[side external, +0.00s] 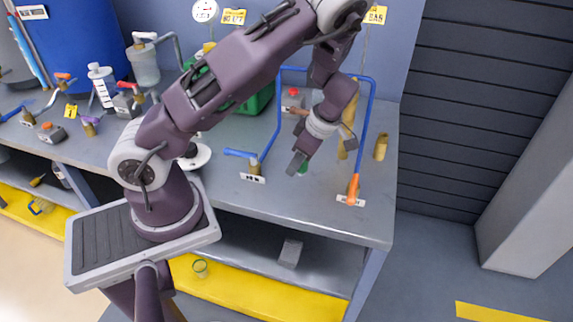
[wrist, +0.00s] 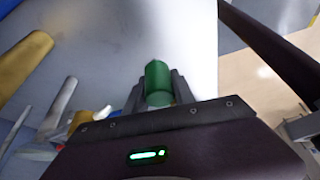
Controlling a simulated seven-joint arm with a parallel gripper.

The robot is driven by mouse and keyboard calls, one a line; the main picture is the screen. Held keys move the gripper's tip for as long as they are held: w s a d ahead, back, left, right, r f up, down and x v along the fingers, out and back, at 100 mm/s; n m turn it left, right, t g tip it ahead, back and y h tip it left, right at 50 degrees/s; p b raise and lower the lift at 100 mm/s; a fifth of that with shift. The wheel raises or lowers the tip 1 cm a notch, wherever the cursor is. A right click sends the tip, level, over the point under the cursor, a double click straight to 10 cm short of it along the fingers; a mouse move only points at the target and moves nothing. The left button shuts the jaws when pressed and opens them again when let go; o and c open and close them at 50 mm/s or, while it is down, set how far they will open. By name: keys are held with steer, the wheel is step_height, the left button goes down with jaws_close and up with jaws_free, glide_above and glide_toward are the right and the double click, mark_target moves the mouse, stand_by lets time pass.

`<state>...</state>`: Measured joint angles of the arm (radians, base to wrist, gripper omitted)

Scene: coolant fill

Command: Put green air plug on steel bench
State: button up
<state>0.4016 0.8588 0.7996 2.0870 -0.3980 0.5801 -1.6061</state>
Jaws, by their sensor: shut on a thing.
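The green air plug (wrist: 157,82) is a small green cylinder held between the fingers of my gripper (wrist: 158,98) in the wrist view. My gripper is shut on the plug. The bare grey bench top (wrist: 190,40) lies beyond the plug in the wrist view. I cannot tell whether the plug touches the bench.
A blue pipe with an orange handle (side external: 353,186) stands right of my gripper, and a blue-handled valve (side external: 253,167) stands left. A brass cylinder (side external: 381,147) stands near the right edge. A green box (side external: 262,100) is behind my arm. The bench front is clear.

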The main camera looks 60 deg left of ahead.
step_height(320, 180, down, 4)
steer(key=shift+f, duration=0.25)
steer(key=shift+f, duration=0.1)
steer(key=o, duration=1.1)
steer(key=shift+c, duration=0.2)
